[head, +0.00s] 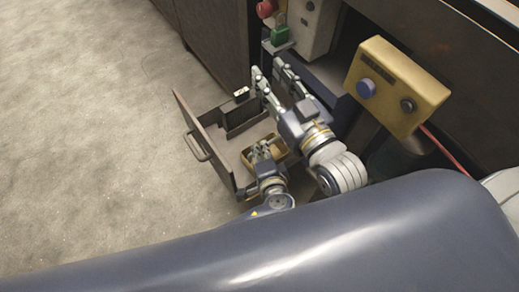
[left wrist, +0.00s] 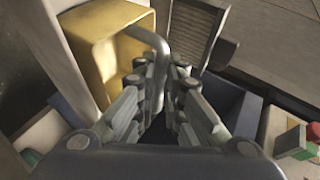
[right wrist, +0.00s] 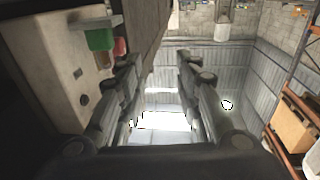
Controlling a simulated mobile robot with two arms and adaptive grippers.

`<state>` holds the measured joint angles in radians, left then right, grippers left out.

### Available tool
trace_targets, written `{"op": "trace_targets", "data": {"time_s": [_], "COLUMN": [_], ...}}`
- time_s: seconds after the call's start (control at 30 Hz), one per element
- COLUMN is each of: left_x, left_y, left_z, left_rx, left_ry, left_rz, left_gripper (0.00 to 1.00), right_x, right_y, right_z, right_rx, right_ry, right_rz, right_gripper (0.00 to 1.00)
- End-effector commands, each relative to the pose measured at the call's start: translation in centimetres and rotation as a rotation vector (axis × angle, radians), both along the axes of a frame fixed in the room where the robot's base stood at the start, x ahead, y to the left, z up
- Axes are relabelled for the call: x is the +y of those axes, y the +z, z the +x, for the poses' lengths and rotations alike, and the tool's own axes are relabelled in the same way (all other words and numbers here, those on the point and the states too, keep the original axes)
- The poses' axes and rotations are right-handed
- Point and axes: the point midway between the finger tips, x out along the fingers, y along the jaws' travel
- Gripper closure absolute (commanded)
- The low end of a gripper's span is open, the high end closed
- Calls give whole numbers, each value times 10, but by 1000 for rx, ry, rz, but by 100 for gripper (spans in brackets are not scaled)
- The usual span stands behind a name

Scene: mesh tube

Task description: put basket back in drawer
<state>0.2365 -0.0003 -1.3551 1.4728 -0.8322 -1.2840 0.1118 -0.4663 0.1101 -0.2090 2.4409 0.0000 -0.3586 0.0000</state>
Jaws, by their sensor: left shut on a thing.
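The tan-yellow basket (head: 281,148) shows in the head view at the cabinet end of the open drawer (head: 222,163). I cannot tell whether it rests on the drawer floor or hangs above it. My left gripper (head: 261,151) is at the basket. In the left wrist view, the basket (left wrist: 104,48) is at the upper left, and its grey curved handle (left wrist: 155,62) runs down between my left fingers (left wrist: 155,105), which are shut on it. My right gripper (head: 274,80) is open and empty, beyond the basket near the cabinet. Its fingers (right wrist: 160,85) stand apart in the right wrist view.
The drawer's front panel and handle (head: 197,147) face the open floor (head: 90,130) at left. A yellow control box (head: 398,85) with a blue knob stands at right. A green block (head: 280,35) and a red button (head: 265,9) are near the top.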

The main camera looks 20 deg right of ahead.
Motion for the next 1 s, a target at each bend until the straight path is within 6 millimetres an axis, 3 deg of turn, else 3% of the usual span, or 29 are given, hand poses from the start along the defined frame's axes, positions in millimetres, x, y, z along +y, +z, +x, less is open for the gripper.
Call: {"op": "trace_targets", "data": {"time_s": [0.5, 0.6, 0.63, 1.0], "left_x": [-1, -1, -1, -1], "left_y": [-3, -3, -3, -2], "left_z": [-2, -2, -2, -2], "left_rx": [-1, 0, 0, 0], "left_ry": [0, -1, -1, -1], "left_rz": [-1, 0, 0, 0], "left_gripper": [100, 73, 71, 71], "right_x": [1, 2, 2, 2], "right_y": [12, 13, 13, 13], "right_z": [0, 0, 0, 0], "right_rx": [-58, -62, -61, -57], "right_ry": [3, 3, 3, 3], "right_rz": [15, 16, 16, 16], "right_gripper": [69, 69, 69, 69]}}
